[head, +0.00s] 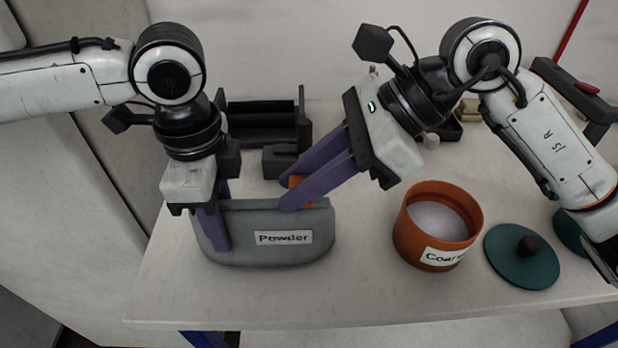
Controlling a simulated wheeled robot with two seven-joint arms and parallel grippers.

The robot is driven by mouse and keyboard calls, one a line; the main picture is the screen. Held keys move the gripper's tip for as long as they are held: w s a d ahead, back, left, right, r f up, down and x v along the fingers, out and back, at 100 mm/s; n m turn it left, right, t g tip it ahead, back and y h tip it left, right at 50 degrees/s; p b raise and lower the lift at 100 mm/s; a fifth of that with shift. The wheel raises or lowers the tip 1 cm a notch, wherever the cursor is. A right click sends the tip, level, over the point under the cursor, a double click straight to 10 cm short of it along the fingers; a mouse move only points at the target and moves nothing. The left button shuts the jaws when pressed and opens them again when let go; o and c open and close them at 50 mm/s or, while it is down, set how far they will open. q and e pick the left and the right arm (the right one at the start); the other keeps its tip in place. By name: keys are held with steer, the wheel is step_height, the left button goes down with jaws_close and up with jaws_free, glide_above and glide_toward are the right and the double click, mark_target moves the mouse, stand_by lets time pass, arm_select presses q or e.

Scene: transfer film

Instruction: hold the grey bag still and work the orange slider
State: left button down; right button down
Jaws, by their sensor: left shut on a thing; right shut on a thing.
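The grey bag (285,250) with a "Powder" label stands on the table near its front left. My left gripper (214,238) points down at the bag's left end and is shut on it, one finger in front of the wall. The orange slider (298,183) shows partly between the purple fingers of my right gripper (290,195), above the bag's top edge. The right gripper comes in from the upper right and is shut on the slider. The fingers hide most of the slider and part of the bag's top edge.
An orange pot (408,236) with pale contents and a partly readable label stands to the right. A teal lid (521,258) with a dark knob lies beside it. A dark rack (262,128) stands behind the bag. The table's (350,295) front strip is clear.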

steer(key=a, duration=0.5)
steer(key=c, duration=1.5)
jaws_free()
steer(key=shift+d, duration=0.1)
steer(key=v, duration=1.2)
arm_select(q)
steer(key=c, duration=1.2)
jaws_free()
